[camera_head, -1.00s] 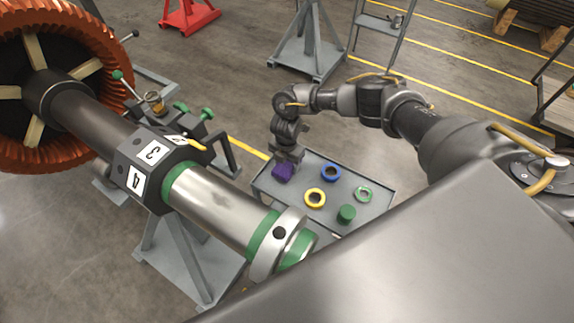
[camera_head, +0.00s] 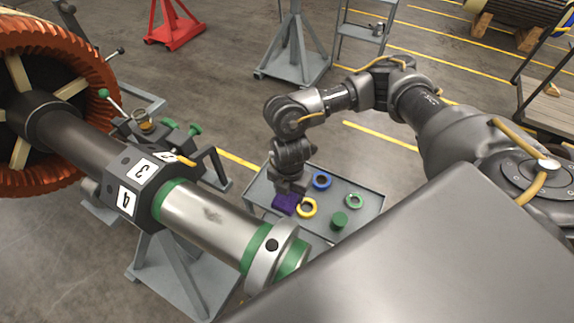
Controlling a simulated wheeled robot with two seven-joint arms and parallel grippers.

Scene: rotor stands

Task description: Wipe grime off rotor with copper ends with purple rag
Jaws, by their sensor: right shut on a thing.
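The rotor with copper ends (camera_head: 222,222) lies across the left side, its orange-copper end (camera_head: 78,77) at the upper left. A dark grime smudge (camera_head: 212,213) shows on its bare silver shaft, between two green bands. My right gripper (camera_head: 287,192) points down over the grey tray table and is shut on the purple rag (camera_head: 285,204). The rag is at the tray's left part, beside the yellow ring; I cannot tell whether it touches the tray. My left gripper is not in view.
The grey tray table (camera_head: 352,228) also holds a yellow ring (camera_head: 307,208), a blue ring (camera_head: 322,181), a green nut (camera_head: 354,201) and a green cylinder (camera_head: 339,221). A grey stand (camera_head: 180,275) sits under the shaft. Red (camera_head: 172,27) and grey (camera_head: 294,55) stands are farther back.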

